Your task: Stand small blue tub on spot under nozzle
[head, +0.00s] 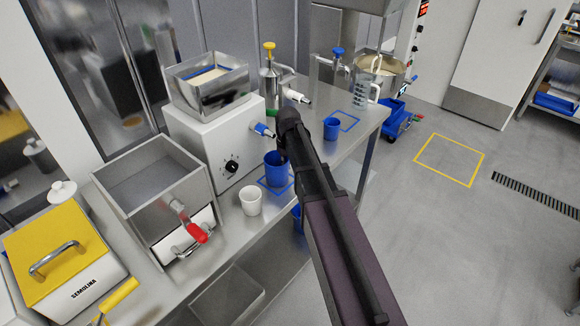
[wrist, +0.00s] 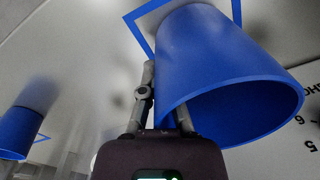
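Two blue tubs stand on the steel table. The larger-looking blue tub (head: 276,166) is upright on a blue square outline (head: 290,184), below the blue-tipped nozzle (head: 263,130) of the white machine. The smaller-looking blue tub (head: 331,129) is upright by a second blue square outline (head: 347,120), farther right. My gripper (head: 283,148) is beside the nearer tub, at its rim in the head view. In the wrist view a blue tub (wrist: 215,65) is close to my gripper (wrist: 165,95), and another (wrist: 18,132) is at left.
A white cup (head: 250,201) stands left of the near tub. The white machine (head: 215,145) is behind it, with a steel hopper (head: 160,190) at left. A pump canister (head: 270,80) and a clear jug (head: 365,88) stand farther back. My arm crosses the table's front edge.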

